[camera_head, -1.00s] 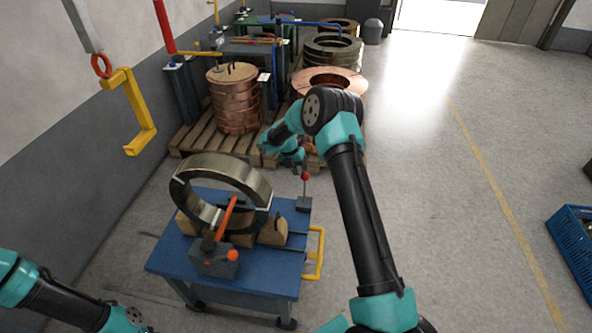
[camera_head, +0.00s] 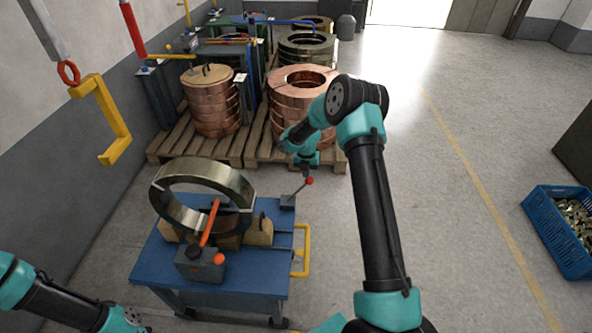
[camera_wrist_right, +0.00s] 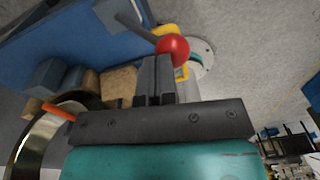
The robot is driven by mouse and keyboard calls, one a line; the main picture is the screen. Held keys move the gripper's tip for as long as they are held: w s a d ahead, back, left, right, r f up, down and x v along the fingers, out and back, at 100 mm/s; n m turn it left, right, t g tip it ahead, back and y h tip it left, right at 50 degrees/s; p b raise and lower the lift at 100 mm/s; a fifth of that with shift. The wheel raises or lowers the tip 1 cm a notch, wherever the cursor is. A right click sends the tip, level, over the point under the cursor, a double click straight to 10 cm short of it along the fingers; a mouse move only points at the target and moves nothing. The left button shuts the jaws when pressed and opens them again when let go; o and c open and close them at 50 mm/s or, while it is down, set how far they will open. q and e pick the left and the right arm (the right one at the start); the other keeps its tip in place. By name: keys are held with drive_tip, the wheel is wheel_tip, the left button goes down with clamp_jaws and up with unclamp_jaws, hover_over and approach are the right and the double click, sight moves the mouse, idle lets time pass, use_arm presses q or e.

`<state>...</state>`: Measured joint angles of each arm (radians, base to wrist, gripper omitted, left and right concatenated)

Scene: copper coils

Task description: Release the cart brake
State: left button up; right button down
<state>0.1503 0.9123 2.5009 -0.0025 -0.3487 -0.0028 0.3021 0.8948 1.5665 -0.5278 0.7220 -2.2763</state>
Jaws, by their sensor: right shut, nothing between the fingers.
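A blue cart (camera_head: 212,276) carries a metal coil ring (camera_head: 182,215) on wooden blocks. At its back right corner a lever with a red ball knob (camera_head: 309,181) rises from a small dark base (camera_head: 288,202) and leans to the right. In the right wrist view, the red knob (camera_wrist_right: 172,47) is just beyond my fingertips. My right gripper (camera_head: 306,171) is shut and empty, right by the knob; I cannot tell if it touches. It also shows in the right wrist view (camera_wrist_right: 154,80). My left arm enters at bottom left; its gripper is not visible.
An orange-handled lever (camera_head: 209,222) stands on a box at the cart's front, and a yellow handle (camera_head: 305,250) is on its right side. Copper coils (camera_head: 302,95) on pallets stand behind. A yellow hook (camera_head: 118,130) hangs left. Floor to the right is mostly clear, with a blue crate (camera_head: 548,233).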

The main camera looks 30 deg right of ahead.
drive_tip(key=s+d+f, duration=0.3)
drive_tip(key=d, duration=0.1)
drive_tip(key=shift+f, duration=0.2)
drive_tip(key=shift+s+d+f, duration=0.1)
idle(0.4)
drive_tip(key=d+r, duration=0.3)
drive_tip(key=r, duration=0.9)
drive_tip(key=shift+s+d+r, duration=0.15)
drive_tip(key=shift+s+d, duration=0.15)
drive_tip(key=shift+d, duration=0.1)
